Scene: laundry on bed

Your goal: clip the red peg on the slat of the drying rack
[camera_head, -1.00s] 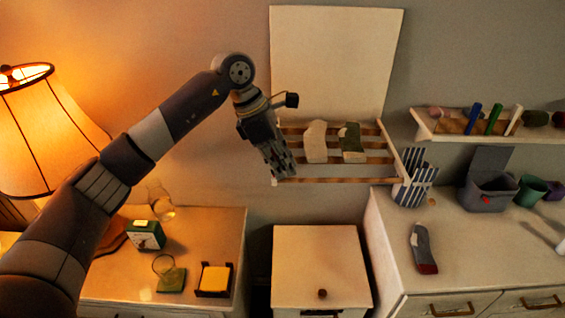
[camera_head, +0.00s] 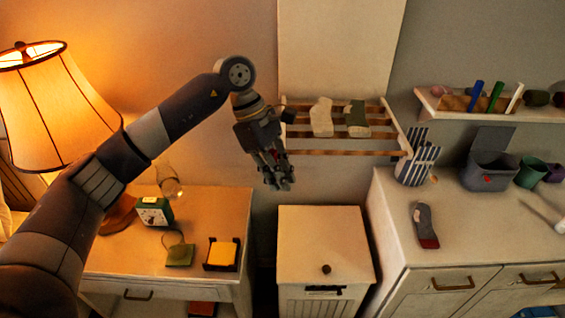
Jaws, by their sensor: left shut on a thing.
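The drying rack (camera_head: 340,153) is on the wall in the middle of the head view, with brown slats between pale side rails. A cream sock (camera_head: 321,118) and a green-and-white sock (camera_head: 357,118) lie over its slats. My left gripper (camera_head: 279,184) points down at the rack's left end, its fingertips lower in the picture than the front slat. My right gripper is not in view.
A grey box (camera_head: 488,176) with a red spot is on the right dresser, near a grey-and-red sock (camera_head: 425,226). A white cabinet (camera_head: 322,240) stands below the rack. A lit lamp (camera_head: 60,110) is at left.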

